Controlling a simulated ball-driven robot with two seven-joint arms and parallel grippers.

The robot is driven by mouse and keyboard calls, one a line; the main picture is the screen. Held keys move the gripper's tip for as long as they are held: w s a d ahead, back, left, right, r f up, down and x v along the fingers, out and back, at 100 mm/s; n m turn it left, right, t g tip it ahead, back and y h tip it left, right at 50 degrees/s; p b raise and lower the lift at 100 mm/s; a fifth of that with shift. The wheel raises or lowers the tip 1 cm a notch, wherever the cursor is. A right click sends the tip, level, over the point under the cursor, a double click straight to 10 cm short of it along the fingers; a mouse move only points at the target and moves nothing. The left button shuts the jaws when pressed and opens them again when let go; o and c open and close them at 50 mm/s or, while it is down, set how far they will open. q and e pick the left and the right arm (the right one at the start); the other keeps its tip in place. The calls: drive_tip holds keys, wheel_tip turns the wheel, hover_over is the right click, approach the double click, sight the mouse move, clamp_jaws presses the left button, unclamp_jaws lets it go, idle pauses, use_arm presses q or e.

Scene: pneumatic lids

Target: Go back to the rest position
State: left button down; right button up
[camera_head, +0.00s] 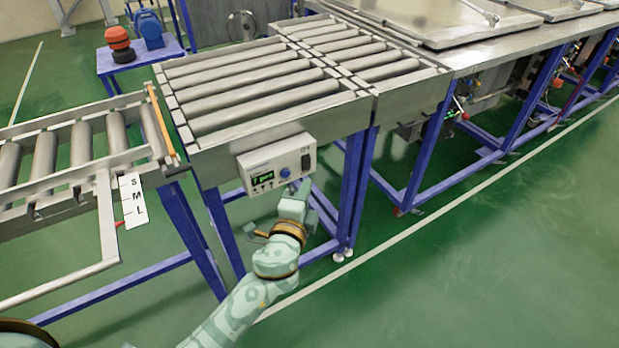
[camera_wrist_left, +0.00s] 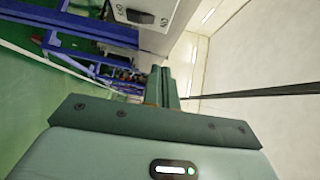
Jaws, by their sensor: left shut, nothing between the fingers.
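My left arm reaches up from the bottom of the head view. Its gripper (camera_head: 304,186) is just below and in front of the grey control box (camera_head: 278,165) on the roller conveyor's front. The box has a small green display, a row of buttons and a blue knob. In the left wrist view the gripper fingers (camera_wrist_left: 162,85) are together with nothing between them. I cannot tell whether the fingertips touch the box. My right gripper is not in view.
The roller conveyor (camera_head: 190,139) stands on blue legs behind the gripper. A second conveyor (camera_head: 80,172) with an S, M, L label (camera_head: 134,200) is at the left. A long steel bench (camera_head: 470,57) runs to the upper right. The green floor (camera_head: 470,250) at the lower right is clear.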

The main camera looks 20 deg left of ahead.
use_arm(q)
drive_tip(key=shift+s+d+r, duration=0.1)
drive_tip(key=shift+s+r, duration=0.05)
drive_tip(key=shift+s, duration=0.75)
drive_tip(key=s+f+n+g+h, duration=0.1)
drive_tip(key=s+f+n+g, duration=0.45)
drive_tip(key=f, duration=1.05)
drive_tip(key=s+f+n+g+h, duration=0.1)
drive_tip(key=s+f+g+h, duration=0.15)
drive_tip(key=s+f, duration=0.9)
drive_tip(key=s+a+f+n+g, duration=0.2)
drive_tip(key=s+f, duration=0.4)
drive_tip(key=s, duration=0.5)
drive_tip(key=s+a+f+n+g+y, duration=0.1)
drive_tip(key=s+f+g, duration=0.3)
drive_tip(key=s, duration=0.8)
drive_tip(key=s+a+f+n+g, duration=0.3)
drive_tip(key=s+f, duration=0.5)
drive_tip(key=s, duration=0.4)
drive_tip(key=shift+f, duration=0.3)
drive_tip(key=shift+a, duration=0.1)
